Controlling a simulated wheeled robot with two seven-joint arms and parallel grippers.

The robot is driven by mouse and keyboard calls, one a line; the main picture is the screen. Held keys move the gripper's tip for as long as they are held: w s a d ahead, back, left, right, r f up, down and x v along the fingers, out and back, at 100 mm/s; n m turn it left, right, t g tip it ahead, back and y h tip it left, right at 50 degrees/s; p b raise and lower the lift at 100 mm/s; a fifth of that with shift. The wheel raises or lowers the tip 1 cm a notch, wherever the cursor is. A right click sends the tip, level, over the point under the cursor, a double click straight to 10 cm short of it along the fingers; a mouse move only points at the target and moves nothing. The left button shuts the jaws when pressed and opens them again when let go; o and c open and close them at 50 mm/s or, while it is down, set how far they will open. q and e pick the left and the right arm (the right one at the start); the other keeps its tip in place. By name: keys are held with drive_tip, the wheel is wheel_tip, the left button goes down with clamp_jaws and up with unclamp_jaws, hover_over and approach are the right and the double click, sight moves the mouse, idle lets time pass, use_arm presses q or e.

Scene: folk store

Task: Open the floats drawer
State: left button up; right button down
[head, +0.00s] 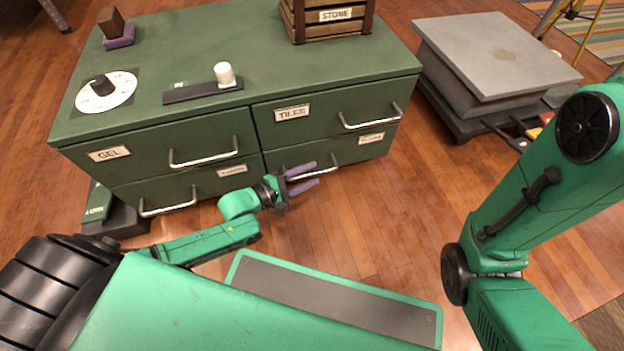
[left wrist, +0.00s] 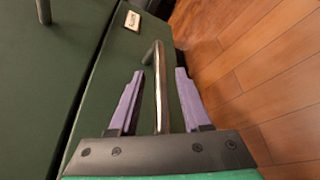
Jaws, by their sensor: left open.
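A green cabinet (head: 200,42) has drawers in two rows with metal bar handles. The upper labels read GEL (head: 109,154) and TILES (head: 292,112). The lower labels, at left (head: 232,170) and right (head: 371,138), are too small to read surely, so I cannot tell which says floats. My left gripper (head: 317,172), with purple fingers, is open at the lower right drawer (head: 345,153), which looks shut. In the left wrist view this drawer's handle (left wrist: 160,85) lies between the two open fingers, with gaps on both sides. My right gripper is out of view.
On the cabinet top are a dial (head: 105,93), a slider with a white knob (head: 225,74) and a wooden STONE crate (head: 331,22). A grey slab stand (head: 497,52) is at right. Wooden floor (head: 380,220) in front of the drawers is clear.

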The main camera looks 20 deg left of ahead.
use_arm(q)
drive_tip(key=shift+w+d+f, duration=0.1)
drive_tip(key=shift+w+d, duration=0.3)
drive_tip(key=shift+w, duration=0.1)
clamp_jaws()
idle(1.1)
